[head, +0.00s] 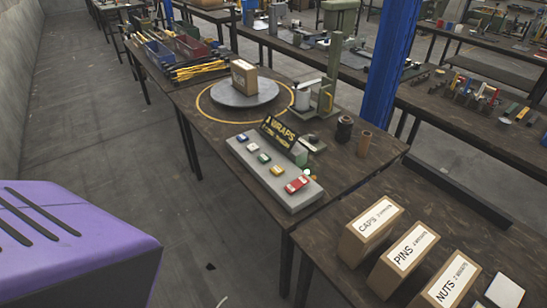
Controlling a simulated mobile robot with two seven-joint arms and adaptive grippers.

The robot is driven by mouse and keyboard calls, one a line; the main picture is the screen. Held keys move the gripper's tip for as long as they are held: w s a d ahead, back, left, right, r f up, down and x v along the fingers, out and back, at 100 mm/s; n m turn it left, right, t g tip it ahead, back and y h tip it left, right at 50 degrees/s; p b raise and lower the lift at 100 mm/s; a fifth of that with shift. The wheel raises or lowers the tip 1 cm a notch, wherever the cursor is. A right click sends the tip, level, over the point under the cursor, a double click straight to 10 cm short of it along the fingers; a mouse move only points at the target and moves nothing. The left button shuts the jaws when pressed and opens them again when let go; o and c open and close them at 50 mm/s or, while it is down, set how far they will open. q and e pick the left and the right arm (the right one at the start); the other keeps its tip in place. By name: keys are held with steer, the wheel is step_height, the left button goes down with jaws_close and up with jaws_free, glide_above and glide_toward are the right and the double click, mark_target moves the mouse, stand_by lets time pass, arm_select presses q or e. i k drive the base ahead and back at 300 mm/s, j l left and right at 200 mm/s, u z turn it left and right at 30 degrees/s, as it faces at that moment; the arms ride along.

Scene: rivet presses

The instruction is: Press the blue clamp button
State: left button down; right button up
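The grey control panel (283,192) sits near the front edge of a dark wooden table, below a black sign with yellow lettering that reads WRAPS (282,134). A row of small coloured buttons runs along the sloped panel. Another yellow button (278,170) and a larger red one (297,185) are nearer. The buttons are too small to read any labels. Neither of my grippers shows in the head view.
Behind the panel, a cardboard box (244,76) stands on a round grey turntable (228,98) beside an upright post (331,75). Boxes labelled CAPS (367,229), PINS (401,262) and NUTS (446,284) stand on the right table. Open floor (100,125) lies to the left.

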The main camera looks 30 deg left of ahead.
mark_target(242, 138)
steer(key=i+j+u, duration=0.1)
steer(key=u, duration=1.15)
